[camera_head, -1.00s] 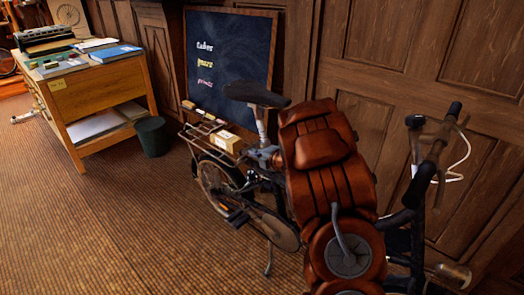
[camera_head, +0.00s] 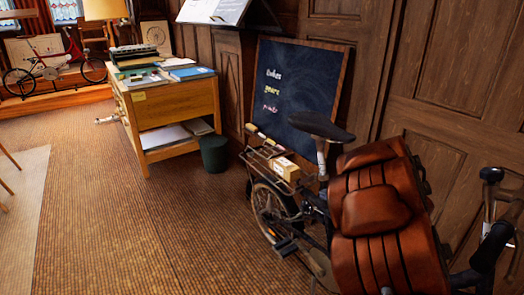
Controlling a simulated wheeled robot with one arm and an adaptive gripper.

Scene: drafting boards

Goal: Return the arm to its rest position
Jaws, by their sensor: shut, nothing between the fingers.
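Neither my arm nor my gripper shows in this view, so I cannot see how the arm is posed. A bicycle (camera_head: 265,210) with a black saddle (camera_head: 320,127) stands at the right, close to the wall. Large brown leather bags (camera_head: 375,212) cover its middle, and its front part is cut off by the right edge.
A wooden desk (camera_head: 172,108) with papers and a typewriter stands at the back left, a dark green bin (camera_head: 214,154) beside it. A chalkboard (camera_head: 298,85) leans on the panelled wall. A red bicycle (camera_head: 57,62) stands far left.

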